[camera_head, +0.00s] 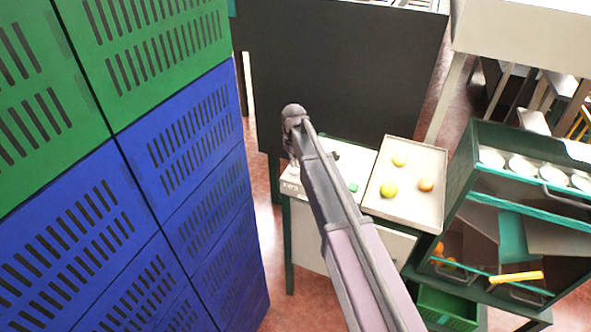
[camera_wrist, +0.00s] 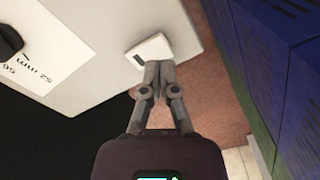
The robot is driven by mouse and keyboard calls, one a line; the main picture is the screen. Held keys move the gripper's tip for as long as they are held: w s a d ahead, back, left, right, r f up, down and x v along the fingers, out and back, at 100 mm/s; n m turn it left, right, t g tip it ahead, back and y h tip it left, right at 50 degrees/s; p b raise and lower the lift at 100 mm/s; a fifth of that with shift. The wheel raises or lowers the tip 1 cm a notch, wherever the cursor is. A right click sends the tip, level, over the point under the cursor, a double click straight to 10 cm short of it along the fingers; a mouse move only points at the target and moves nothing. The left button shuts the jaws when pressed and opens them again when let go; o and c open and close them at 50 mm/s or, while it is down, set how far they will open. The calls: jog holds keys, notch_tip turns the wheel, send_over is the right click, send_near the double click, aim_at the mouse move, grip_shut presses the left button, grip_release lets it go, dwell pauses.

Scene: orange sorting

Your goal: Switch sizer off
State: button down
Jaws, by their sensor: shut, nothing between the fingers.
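In the wrist view my gripper (camera_wrist: 158,66) is shut and empty. Its fingertips are at the edge of a small white block with a dark slot (camera_wrist: 148,50), which looks like a switch. I cannot tell whether they touch it or which way it is set. The block sits near the corner of a pale panel (camera_wrist: 100,75). In the head view my arm reaches over a white-topped bench (camera_head: 345,158), hiding part of it. The switch cannot be made out there.
A printed size label (camera_wrist: 40,55) lies on the panel. Blue crates (camera_head: 190,130) are stacked at the left, green ones (camera_head: 150,40) above. A dark panel (camera_head: 350,70) stands behind. A green-framed rack (camera_head: 465,165) stands at the right.

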aim_at(294, 172)
jog(key=shift+f+b, duration=1.45)
dwell(1.3)
jog(key=shift+r, duration=0.15)
jog(key=shift+r+p, duration=3.4)
jog(key=shift+p, duration=0.15)
jog(key=s+d+f+m+b, duration=0.2)
jog(key=s+d+m, duration=0.2)
jog(key=s+d, duration=0.7)
jog(key=s+d+f+m+b, duration=0.1)
jog(key=s+d+m, duration=0.3)
jog(key=s+d, duration=0.7)
jog(key=s, duration=0.4)
jog(key=shift+d+f+b, duration=0.4)
jog(key=shift+w, duration=0.1)
